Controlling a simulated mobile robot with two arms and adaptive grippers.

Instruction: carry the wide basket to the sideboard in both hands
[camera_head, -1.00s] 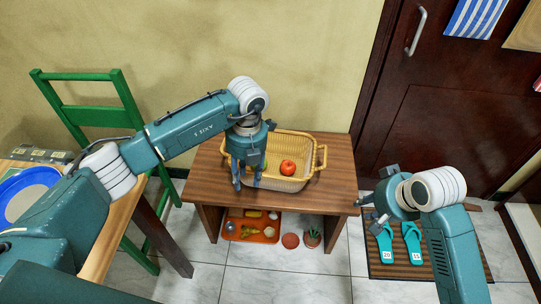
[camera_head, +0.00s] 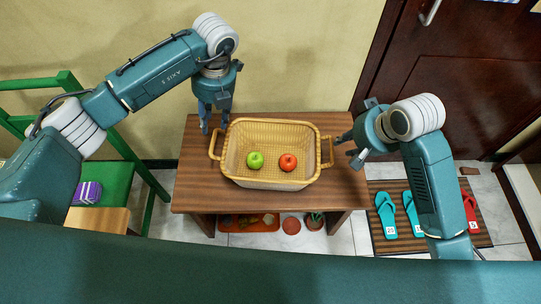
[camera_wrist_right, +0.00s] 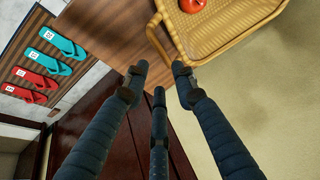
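The wide wicker basket (camera_head: 270,181) stands on a brown wooden table, with a loop handle at each end. A green apple (camera_head: 255,160) and a red apple (camera_head: 288,162) lie in it. My left gripper (camera_head: 213,126) points down just behind the left handle (camera_head: 213,146), its fingers apart and empty. My right gripper (camera_head: 346,149) is just right of the right handle (camera_head: 327,152), fingers spread towards it. In the right wrist view the open fingers (camera_wrist_right: 158,76) have nothing between them, and the handle (camera_wrist_right: 153,36) lies just beyond their tips.
The wooden table (camera_head: 196,188) has an orange tray (camera_head: 245,226) and plant pots below. A green chair (camera_head: 115,185) stands at left. A mat (camera_head: 388,243) with slippers lies at right, before a dark door (camera_head: 450,100). No sideboard is recognisable.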

